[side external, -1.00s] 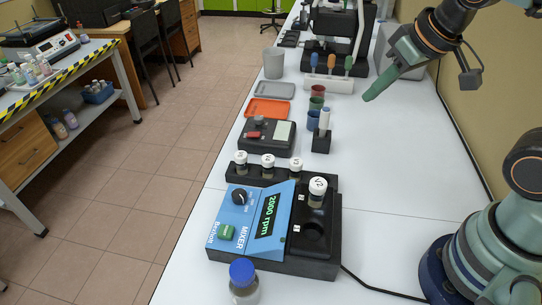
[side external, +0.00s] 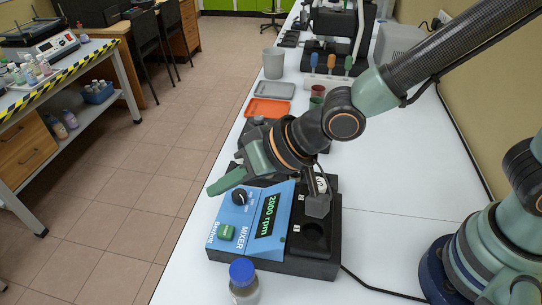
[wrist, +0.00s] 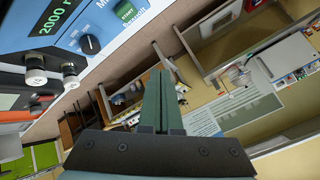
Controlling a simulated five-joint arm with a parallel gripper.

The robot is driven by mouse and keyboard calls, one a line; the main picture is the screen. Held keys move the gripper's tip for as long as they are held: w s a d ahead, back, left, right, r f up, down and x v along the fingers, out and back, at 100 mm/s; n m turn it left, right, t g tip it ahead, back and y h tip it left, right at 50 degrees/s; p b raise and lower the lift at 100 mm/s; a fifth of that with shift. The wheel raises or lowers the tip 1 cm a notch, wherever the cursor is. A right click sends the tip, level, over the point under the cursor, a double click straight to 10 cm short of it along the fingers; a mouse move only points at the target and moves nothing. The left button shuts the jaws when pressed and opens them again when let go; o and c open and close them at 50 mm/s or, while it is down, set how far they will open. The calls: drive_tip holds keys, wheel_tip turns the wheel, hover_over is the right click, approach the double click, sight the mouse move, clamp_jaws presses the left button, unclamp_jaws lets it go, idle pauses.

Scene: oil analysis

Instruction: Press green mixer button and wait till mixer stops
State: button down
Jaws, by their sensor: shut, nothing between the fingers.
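The blue mixer (side external: 247,218) stands on the white bench with its display reading 2000 rpm. Its green button (side external: 227,232) is at the lower left of the panel, left of the display. In the wrist view the green START button (wrist: 125,11) is at the top edge beside the dark knob (wrist: 90,44). My gripper (side external: 212,190) is shut and empty, up and left of the green button and apart from it, near the mixer's left edge. In the wrist view its closed fingers (wrist: 162,95) point away from the mixer.
A blue-capped bottle (side external: 242,275) stands just in front of the mixer. White-capped vials (wrist: 36,70) show in the wrist view. An orange tray (side external: 268,108) and a grey tray (side external: 274,90) lie farther back.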

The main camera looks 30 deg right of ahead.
sight(231, 233)
idle(0.3)
drive_tip(key=shift+f, duration=4.4)
drive_tip(key=shift+f, duration=0.15)
drive_tip(key=shift+a+f, duration=0.1)
drive_tip(key=shift+f, duration=0.2)
drive_tip(key=shift+f, duration=0.45)
drive_tip(key=shift+r, duration=0.15)
drive_tip(key=shift+s+r, duration=0.1)
drive_tip(key=shift+r, duration=0.65)
